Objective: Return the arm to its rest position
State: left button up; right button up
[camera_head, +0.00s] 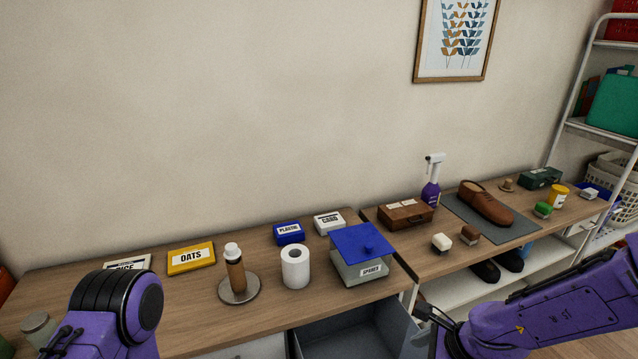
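My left arm (118,310) shows at the lower left as a purple link with a black ribbed joint, in front of the left table. My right arm (560,310) enters from the right edge, purple with black parts. It reaches to the lower middle, in front of the right table's lower shelf. Neither arm's gripper fingers can be made out, so I see nothing held.
An open grey drawer (335,335) juts out below the left table (190,310). A blue-lidded box (362,272), a paper roll (295,270) and a bottle (235,270) stand near its front. The right table holds a brown shoe (486,205) and a spray bottle (431,190).

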jog(key=s+d+f+n+h+b, duration=0.1)
jog(key=s+d+f+n+h, duration=0.35)
jog(key=s+f+n, duration=0.5)
jog(key=s+d+f+n+h, duration=0.4)
jog(key=s+d+f+n, duration=0.25)
jog(key=s+f, duration=0.5)
pick_arm(q)
notch_tip(320, 180, down, 9)
jog(key=b, duration=0.7)
jog(key=shift+w, duration=0.25)
pick_arm(e)
notch_tip(320, 180, down, 8)
jog(key=w, duration=0.1)
jog(key=shift+w+a+r, duration=0.15)
jog(key=shift+w, duration=0.15)
pick_arm(q)
jog(key=shift+w+r, duration=0.1)
